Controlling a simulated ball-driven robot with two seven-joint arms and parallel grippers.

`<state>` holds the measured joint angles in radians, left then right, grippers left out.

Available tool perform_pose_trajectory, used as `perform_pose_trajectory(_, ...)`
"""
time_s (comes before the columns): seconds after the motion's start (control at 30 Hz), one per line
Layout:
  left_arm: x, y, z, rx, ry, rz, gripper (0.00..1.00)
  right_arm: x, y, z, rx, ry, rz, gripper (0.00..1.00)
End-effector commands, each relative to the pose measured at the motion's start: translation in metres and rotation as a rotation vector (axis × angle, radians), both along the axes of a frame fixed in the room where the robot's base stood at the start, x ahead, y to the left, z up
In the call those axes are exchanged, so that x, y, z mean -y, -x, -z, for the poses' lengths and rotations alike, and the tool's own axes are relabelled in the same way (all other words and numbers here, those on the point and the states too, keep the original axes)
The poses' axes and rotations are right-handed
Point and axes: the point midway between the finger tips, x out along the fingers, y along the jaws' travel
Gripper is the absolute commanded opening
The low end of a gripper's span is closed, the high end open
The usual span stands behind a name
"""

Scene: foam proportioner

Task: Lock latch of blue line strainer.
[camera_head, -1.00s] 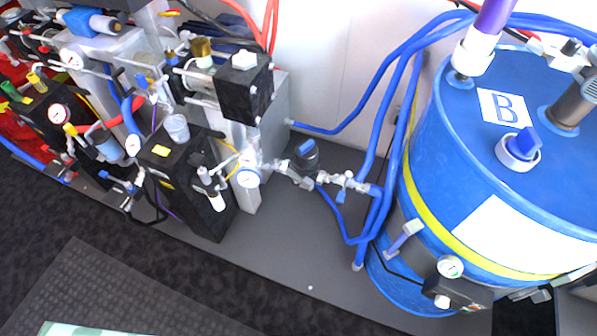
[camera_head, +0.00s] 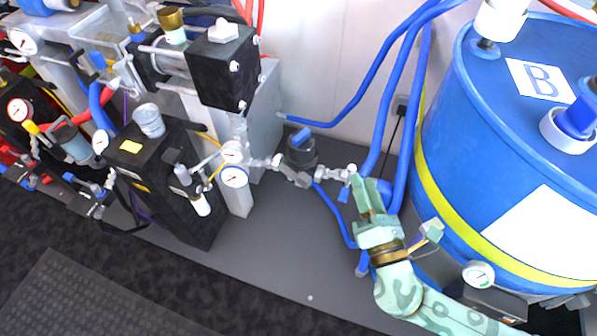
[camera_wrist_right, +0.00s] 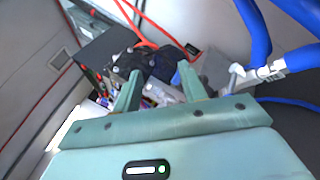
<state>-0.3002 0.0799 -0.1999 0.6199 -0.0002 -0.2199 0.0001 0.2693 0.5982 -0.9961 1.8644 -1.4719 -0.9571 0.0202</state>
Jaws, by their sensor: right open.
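The blue line strainer (camera_head: 300,158) is a dark, round-capped fitting in the metal pipe run between the machine and the blue hoses. Its blue latch (camera_head: 301,137) sits on top of the cap. My right gripper (camera_head: 370,190) is pale green, open and empty. In the head view it appears to the right of the strainer, in front of the valve and blue hoses, apart from the latch. The right wrist view shows its two fingers (camera_wrist_right: 160,90) spread. The strainer cannot be told clearly there. My left gripper is not in view.
The blue drum marked B (camera_head: 480,110) stands on the right. Blue hoses (camera_head: 400,130) run down beside it. The black machine block (camera_head: 165,185) and its gauges (camera_head: 234,176) stand left of the strainer. The grey base plate (camera_head: 280,240) in front is clear.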

Motion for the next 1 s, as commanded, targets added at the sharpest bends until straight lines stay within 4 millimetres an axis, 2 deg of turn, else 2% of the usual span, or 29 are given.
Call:
perform_pose_trajectory(0.03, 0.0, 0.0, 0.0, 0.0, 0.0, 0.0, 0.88, -0.009, -0.002, 0.008, 0.086, 0.17, -0.112, 0.42)
perform_pose_trajectory(0.1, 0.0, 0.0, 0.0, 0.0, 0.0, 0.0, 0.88, -0.018, 0.002, 0.028, 0.18, 0.395, -0.258, 0.42)
perform_pose_trajectory(0.2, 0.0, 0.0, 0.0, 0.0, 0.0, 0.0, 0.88, -0.012, 0.006, 0.057, 0.26, 0.639, -0.397, 0.42)
perform_pose_trajectory(0.3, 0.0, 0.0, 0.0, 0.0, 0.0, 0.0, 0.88, -0.004, 0.008, 0.076, 0.296, 0.775, -0.469, 0.42)
perform_pose_trajectory(0.43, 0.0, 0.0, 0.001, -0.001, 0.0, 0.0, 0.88, -0.006, 0.004, 0.083, 0.307, 0.82, -0.495, 0.42)
perform_pose_trajectory(0.57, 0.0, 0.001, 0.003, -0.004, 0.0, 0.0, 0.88, -0.024, -0.009, 0.082, 0.31, 0.816, -0.493, 0.42)
perform_pose_trajectory(0.8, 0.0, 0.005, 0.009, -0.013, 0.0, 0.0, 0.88, -0.073, -0.046, 0.083, 0.31, 0.812, -0.492, 0.42)
perform_pose_trajectory(1.0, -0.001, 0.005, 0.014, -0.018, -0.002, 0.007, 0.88, -0.108, -0.073, 0.083, 0.309, 0.814, -0.492, 0.42)
